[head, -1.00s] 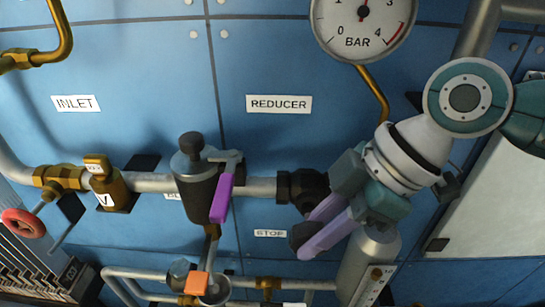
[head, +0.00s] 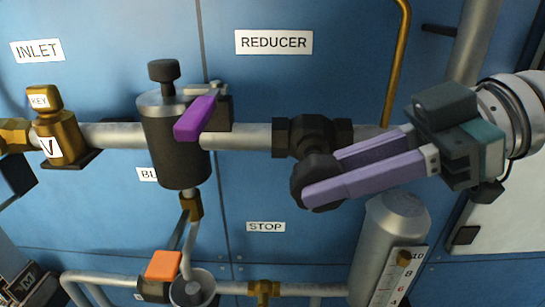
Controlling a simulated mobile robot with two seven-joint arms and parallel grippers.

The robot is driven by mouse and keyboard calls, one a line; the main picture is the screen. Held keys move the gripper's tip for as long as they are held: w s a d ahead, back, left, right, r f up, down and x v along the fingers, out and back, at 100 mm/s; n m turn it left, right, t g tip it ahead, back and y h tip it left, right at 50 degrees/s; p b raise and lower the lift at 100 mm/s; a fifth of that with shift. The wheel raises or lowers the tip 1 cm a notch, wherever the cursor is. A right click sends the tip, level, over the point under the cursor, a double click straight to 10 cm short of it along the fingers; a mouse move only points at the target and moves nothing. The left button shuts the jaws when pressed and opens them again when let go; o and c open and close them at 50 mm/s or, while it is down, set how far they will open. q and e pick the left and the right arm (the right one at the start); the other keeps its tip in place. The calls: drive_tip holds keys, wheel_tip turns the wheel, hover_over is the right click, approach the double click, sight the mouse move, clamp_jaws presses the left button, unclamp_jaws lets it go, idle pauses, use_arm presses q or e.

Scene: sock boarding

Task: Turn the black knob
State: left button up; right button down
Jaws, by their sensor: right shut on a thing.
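The black knob (head: 313,167) is a round, dark knob on the front of a black valve body (head: 310,132) on the grey horizontal pipe, below the REDUCER label. My right gripper (head: 312,181) comes in from the right with its two lilac fingers about level, and it is shut on the knob. The fingers hide part of the knob's right side. My left gripper is not in view.
To the left, a dark cylinder (head: 180,145) carries a black top knob (head: 163,71) and a purple lever (head: 195,118). A brass key valve (head: 55,130) is farther left. A grey cylinder with a scale (head: 385,245) stands just below my right gripper. An orange handle (head: 163,265) is low left.

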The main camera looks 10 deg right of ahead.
idle(0.3)
drive_tip(key=c, duration=0.7)
unclamp_jaws()
drive_tip(key=shift+s+d+r, duration=0.1)
drive_tip(key=shift+d+r, duration=0.05)
drive_tip(key=shift+d, duration=0.35)
drive_tip(key=b+v, duration=0.1)
drive_tip(key=v, duration=0.7)
drive_tip(key=shift+s+d+r, duration=0.15)
drive_tip(key=shift+d+r, duration=0.05)
drive_tip(key=shift+d, duration=0.15)
